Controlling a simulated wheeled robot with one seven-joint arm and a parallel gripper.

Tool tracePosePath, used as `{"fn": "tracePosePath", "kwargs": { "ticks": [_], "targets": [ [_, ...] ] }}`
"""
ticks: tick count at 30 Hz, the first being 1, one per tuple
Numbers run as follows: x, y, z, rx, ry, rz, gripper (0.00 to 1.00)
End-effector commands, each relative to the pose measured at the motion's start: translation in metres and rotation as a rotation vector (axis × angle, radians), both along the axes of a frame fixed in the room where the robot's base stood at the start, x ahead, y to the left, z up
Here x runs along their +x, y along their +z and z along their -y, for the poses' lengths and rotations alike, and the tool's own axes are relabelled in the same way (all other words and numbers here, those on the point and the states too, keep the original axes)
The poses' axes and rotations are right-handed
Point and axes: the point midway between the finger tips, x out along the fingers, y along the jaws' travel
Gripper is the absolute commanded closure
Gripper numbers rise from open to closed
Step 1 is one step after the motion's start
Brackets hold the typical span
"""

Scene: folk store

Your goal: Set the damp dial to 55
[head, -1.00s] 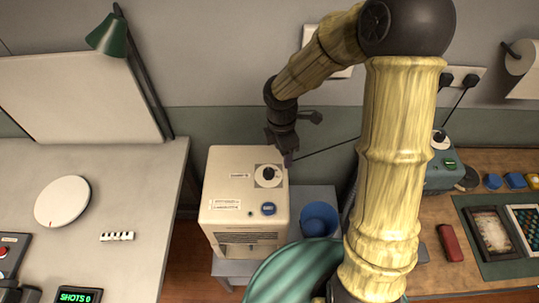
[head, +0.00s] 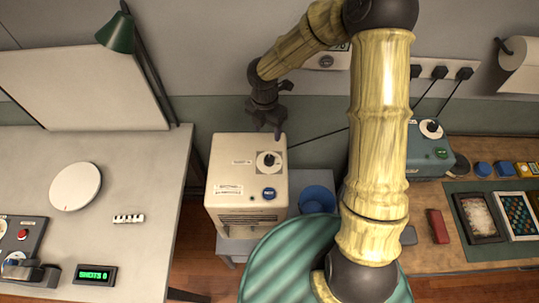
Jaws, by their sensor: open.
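A cream box-shaped machine (head: 231,190) stands on a low grey stand in the middle of the head view. The dial's numbers are too small to read. A blue button (head: 268,194) and small white labels sit near it. My gripper (head: 266,128) hangs above the machine's back edge, just behind the dial in the picture. It points downward, is open and holds nothing. It appears apart from the knob.
A blue bucket (head: 318,195) stands right of the machine. A left table (head: 120,245) holds a white disc and a small display. A right bench (head: 440,262) carries a teal device (head: 425,155) with its own dial. A black cable runs behind my arm.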

Motion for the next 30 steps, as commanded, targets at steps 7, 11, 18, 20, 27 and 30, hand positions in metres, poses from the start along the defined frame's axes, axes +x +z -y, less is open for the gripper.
{"fn": "tracePosePath", "kwargs": {
  "ticks": [7, 11, 18, 20, 27, 30],
  "targets": [
    [-0.003, -0.043, 0.002, -0.001, 0.002, -0.005, 0.45],
    [-0.004, -0.066, 0.002, -0.001, 0.002, -0.006, 0.45],
    [-0.005, -0.108, 0.004, -0.001, 0.001, -0.004, 0.45],
    [-0.005, -0.118, 0.004, -0.001, 0.001, -0.004, 0.45],
    [-0.005, -0.146, 0.006, 0.0, 0.0, -0.001, 0.45],
    [-0.005, -0.149, 0.006, 0.0, -0.001, 0.0, 0.45]
  ]
}}
